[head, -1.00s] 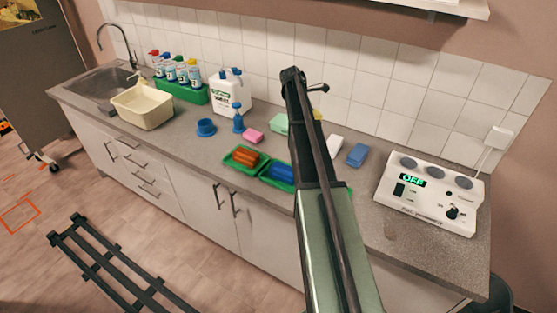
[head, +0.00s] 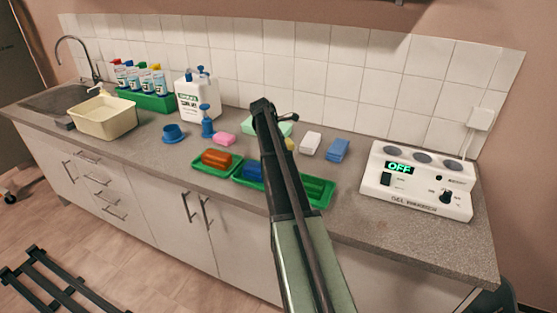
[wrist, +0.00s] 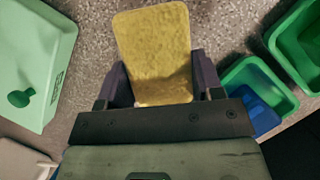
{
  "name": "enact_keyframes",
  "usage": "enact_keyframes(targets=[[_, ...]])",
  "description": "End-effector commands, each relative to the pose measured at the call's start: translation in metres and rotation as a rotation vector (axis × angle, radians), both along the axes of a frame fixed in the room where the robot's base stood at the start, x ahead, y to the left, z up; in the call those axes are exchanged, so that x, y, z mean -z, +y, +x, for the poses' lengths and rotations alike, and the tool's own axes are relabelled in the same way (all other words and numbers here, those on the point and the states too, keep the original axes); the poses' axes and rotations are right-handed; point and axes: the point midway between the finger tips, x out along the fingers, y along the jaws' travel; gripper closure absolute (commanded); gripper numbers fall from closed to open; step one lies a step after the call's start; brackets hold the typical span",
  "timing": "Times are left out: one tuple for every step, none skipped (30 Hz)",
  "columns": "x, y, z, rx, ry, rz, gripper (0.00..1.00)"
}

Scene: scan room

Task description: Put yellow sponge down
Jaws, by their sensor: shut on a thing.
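The yellow sponge (wrist: 153,50) is between the two dark fingers of my gripper (wrist: 160,80) in the wrist view, and the gripper is shut on it. The speckled grey counter (wrist: 235,30) lies beyond the sponge. I cannot tell whether the sponge touches it. In the head view only a small yellow bit of the sponge (head: 290,144) shows beside my arm, which hides the gripper. The sponge is between a mint-green box (wrist: 40,55) on the left and green trays (wrist: 262,70) on the right in the wrist view.
A pink block (head: 223,139), a white block (head: 311,143) and a blue block (head: 337,150) lie along the counter. The front trays hold an orange item (head: 216,158) and a blue item (head: 253,173). A gel warmer (head: 417,180) reading OFF stands at the right.

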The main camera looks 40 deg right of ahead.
Motion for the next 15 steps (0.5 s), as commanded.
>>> enact_keyframes(targets=[[0.015,0.0,0.0,0.0,0.0,0.0,0.62],[0.023,0.0,0.0,0.0,0.0,0.0,0.62],[0.032,0.0,0.0,0.0,0.0,0.0,0.62],[0.038,0.0,0.0,0.0,0.0,0.0,0.62],[0.042,0.0,0.0,0.0,0.0,0.0,0.62],[0.044,0.0,0.0,0.0,0.0,0.0,0.62],[0.043,0.0,0.0,0.0,0.0,0.0,0.62],[0.041,0.0,0.0,0.0,0.0,0.0,0.62],[0.038,0.0,0.0,0.0,0.0,0.0,0.62],[0.038,0.0,0.0,0.0,0.0,0.0,0.62],[0.038,0.0,0.0,0.0,0.0,0.0,0.62],[0.037,0.0,0.0,0.0,0.0,0.0,0.62],[0.038,0.0,0.0,0.0,0.0,0.0,0.62],[0.039,0.0,0.0,0.0,0.0,0.0,0.62],[0.041,0.0,0.0,0.0,0.0,0.0,0.62]])
